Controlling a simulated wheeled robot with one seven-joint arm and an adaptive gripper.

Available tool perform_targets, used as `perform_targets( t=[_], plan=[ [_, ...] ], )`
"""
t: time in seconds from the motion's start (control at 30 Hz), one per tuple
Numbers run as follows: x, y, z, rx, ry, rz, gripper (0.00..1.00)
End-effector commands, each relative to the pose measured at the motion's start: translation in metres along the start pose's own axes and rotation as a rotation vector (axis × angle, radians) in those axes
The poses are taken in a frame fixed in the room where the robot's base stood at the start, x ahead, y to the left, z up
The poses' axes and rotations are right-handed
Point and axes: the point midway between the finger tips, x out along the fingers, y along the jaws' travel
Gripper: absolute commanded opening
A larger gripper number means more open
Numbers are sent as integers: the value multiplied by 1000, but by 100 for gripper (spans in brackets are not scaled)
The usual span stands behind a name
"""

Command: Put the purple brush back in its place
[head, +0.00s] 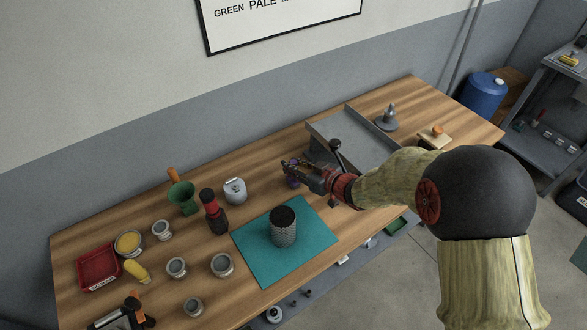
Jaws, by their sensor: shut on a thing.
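My gripper (291,170) reaches in from the right over the back middle of the wooden table (215,255). It is shut on a purple thing, which I take to be the purple brush (293,183). Only a small purple part of the brush shows under the fingers; the rest is hidden by the gripper. I cannot tell whether the brush touches the table. No clearly marked place for the brush can be made out.
A dark-topped patterned cylinder (283,232) stands on a teal mat (255,262). A grey metal tray (355,140) lies right. Several small cups and a red tray (98,270) are further left.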

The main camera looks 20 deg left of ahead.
Motion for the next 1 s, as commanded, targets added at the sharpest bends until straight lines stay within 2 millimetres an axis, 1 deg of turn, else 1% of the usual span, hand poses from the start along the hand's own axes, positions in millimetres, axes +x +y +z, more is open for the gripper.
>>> perform_targets(
  t=[0.23,0.37,0.4,0.7,1.0],
  plan=[
    [0,1,-2,-2,4,1,0],
    [2,1,2,-1,4,1,0],
    [2,0,2,-1,3,1,22],
    [1,0,2,-1,3,0,39],
    [1,0,1,-1,3,0,39]
  ],
)
